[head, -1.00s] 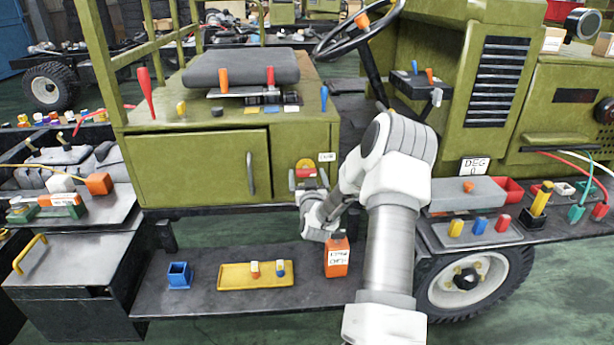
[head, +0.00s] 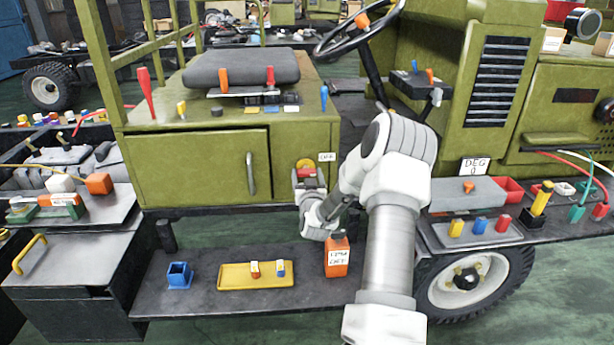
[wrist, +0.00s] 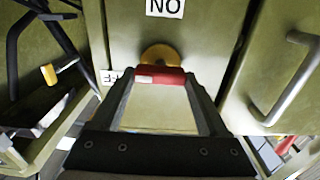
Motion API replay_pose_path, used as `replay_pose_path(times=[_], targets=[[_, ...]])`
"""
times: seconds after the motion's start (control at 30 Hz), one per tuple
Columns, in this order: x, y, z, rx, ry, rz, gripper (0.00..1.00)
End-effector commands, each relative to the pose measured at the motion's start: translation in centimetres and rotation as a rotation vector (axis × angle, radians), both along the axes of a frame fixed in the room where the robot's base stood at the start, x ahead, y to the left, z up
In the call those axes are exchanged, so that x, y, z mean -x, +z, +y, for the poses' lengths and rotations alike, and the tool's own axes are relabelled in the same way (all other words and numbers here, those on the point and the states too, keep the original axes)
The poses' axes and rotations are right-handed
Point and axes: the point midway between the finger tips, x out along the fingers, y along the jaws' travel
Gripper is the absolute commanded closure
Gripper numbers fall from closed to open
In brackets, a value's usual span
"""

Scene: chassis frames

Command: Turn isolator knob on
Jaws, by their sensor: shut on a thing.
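The isolator knob is a red bar on a round yellow disc, on the green cabinet front right of the door. In the wrist view the red knob (wrist: 160,78) lies across the picture between my fingertips, with the yellow disc (wrist: 160,54) behind it. My gripper (wrist: 161,82) is shut on the red knob, a finger at each end. In the head view my gripper (head: 308,181) covers part of the knob, and the yellow disc (head: 306,162) shows above. A white OFF label (head: 327,157) sits right of the knob. Another label (wrist: 164,7) reads "NO", possibly "ON" upside down.
The cabinet door handle (head: 251,174) stands left of the knob and shows in the wrist view's right side. An orange bottle (head: 337,257) stands on the step below my wrist. A yellow tray (head: 240,280) and a blue holder (head: 179,276) lie further left.

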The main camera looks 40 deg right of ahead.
Motion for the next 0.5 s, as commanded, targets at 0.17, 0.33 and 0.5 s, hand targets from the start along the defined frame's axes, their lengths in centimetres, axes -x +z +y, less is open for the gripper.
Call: replay_pose_path(times=[0.17, 0.33, 0.5], targets=[[-0.01, -0.17, -0.02, -0.052, 0.001, -0.034, 0.78], [0.0, -0.28, -0.07, -0.149, 0.001, -0.096, 0.78], [0.04, -0.35, -0.13, -0.279, 0.0, -0.176, 0.78]])
